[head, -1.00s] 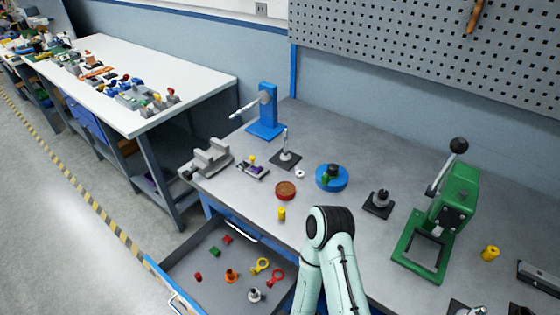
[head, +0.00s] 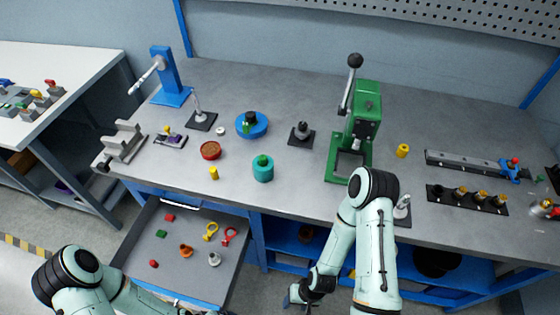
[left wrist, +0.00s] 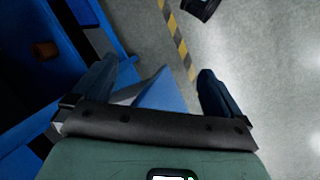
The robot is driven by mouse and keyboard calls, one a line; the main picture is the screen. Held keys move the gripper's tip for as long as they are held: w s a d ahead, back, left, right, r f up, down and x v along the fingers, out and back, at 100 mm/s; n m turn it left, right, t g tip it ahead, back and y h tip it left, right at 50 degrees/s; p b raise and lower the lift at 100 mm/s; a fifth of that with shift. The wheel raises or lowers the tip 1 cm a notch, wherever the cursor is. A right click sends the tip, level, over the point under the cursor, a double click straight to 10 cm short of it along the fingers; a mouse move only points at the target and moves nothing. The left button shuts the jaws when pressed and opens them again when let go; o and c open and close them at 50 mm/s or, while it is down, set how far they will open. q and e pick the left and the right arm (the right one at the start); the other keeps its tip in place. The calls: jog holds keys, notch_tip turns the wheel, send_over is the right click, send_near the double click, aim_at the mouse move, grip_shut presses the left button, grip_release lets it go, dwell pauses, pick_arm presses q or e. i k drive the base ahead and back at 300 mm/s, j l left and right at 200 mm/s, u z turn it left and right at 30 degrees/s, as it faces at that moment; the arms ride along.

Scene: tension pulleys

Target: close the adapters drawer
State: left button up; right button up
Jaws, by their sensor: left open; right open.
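The open drawer (head: 188,274) sticks out below the bench's left part in the head view. Its grey floor holds small pieces: a red ring piece (head: 229,236), a yellow ring piece (head: 210,231), an orange piece (head: 185,251) and several others. My left arm reaches over its front left corner, and the left gripper is not clear there. In the left wrist view my left gripper (left wrist: 150,88) is open, with a blue surface beyond its fingers; I cannot tell if they touch. My right gripper (head: 296,295) hangs low, right of the drawer, open and apart from it.
The grey bench top (head: 300,190) carries a green press (head: 362,120), a blue stand (head: 168,75), a teal pot (head: 263,172) and a grey vise (head: 124,142). Blue shelves (head: 285,232) lie under the bench right of the drawer. A white table (head: 60,65) stands at left.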

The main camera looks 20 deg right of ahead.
aim_at(191, 282)
jog(key=j+u, duration=0.45)
jog(key=k+j+u, duration=0.1)
jog(key=j+u, duration=0.25)
jog(key=u, duration=0.15)
